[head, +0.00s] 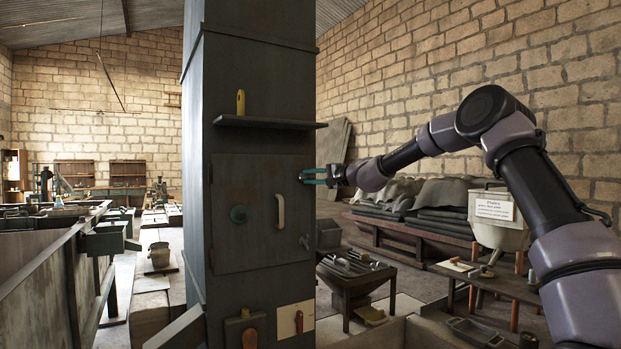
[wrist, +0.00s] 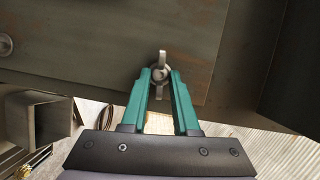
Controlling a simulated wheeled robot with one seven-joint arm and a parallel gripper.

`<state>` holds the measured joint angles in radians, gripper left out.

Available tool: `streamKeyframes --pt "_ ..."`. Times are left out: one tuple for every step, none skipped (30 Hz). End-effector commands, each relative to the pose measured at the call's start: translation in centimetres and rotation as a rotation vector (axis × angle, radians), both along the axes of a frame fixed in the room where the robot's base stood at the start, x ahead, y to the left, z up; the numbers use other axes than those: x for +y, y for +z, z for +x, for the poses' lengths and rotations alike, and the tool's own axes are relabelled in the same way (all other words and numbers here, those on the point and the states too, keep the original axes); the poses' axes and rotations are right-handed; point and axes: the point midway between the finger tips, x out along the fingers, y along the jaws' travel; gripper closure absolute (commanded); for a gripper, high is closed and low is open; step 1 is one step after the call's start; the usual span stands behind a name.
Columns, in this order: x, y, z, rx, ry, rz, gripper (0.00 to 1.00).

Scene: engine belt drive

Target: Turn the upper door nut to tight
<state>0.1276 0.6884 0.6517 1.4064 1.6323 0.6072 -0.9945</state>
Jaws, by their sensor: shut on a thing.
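The upper door nut is a metal wing nut (wrist: 162,56) with two wings, on the door near its edge in the wrist view. Its wings run up and down in that picture. My gripper (wrist: 160,76) is shut on it, with one green finger on each side of its hub. In the head view my gripper (head: 303,176) reaches from the right to the upper right of the grey cabinet door (head: 245,175), and the fingers hide most of the nut. The lower door nut (head: 305,241) sits near the door's lower right corner. The door looks closed.
A low tool table (head: 352,280) stands to the right.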

Motion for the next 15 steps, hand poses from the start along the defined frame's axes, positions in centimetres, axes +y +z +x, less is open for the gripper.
streamKeyframes --pt "-0.05 -0.05 0.03 0.014 -0.001 0.02 1.0" --pt "-0.06 -0.07 0.04 0.022 -0.001 0.032 1.0" --pt "-0.06 -0.08 0.04 0.03 -0.001 0.045 1.0" --pt "-0.06 -0.08 0.04 0.037 -0.001 0.055 1.0" --pt "-0.06 -0.07 0.05 0.043 -0.001 0.064 1.0" --pt "-0.06 -0.09 0.05 0.049 -0.001 0.073 1.0" --pt "-0.07 -0.1 0.05 0.053 -0.001 0.079 1.0" --pt "-0.07 -0.1 0.05 0.057 -0.001 0.084 1.0" --pt "-0.07 -0.11 0.05 0.061 -0.001 0.091 1.0" --pt "-0.07 -0.11 0.05 0.064 -0.001 0.095 1.0" --pt "-0.06 -0.1 0.05 0.066 -0.001 0.099 1.0" --pt "-0.06 -0.1 0.05 0.069 -0.001 0.103 1.0" --pt "-0.06 -0.1 0.05 0.07 -0.001 0.105 1.0" --pt "-0.06 -0.09 0.05 0.071 -0.001 0.106 1.0" --pt "-0.06 -0.1 0.05 0.072 -0.001 0.107 1.0"
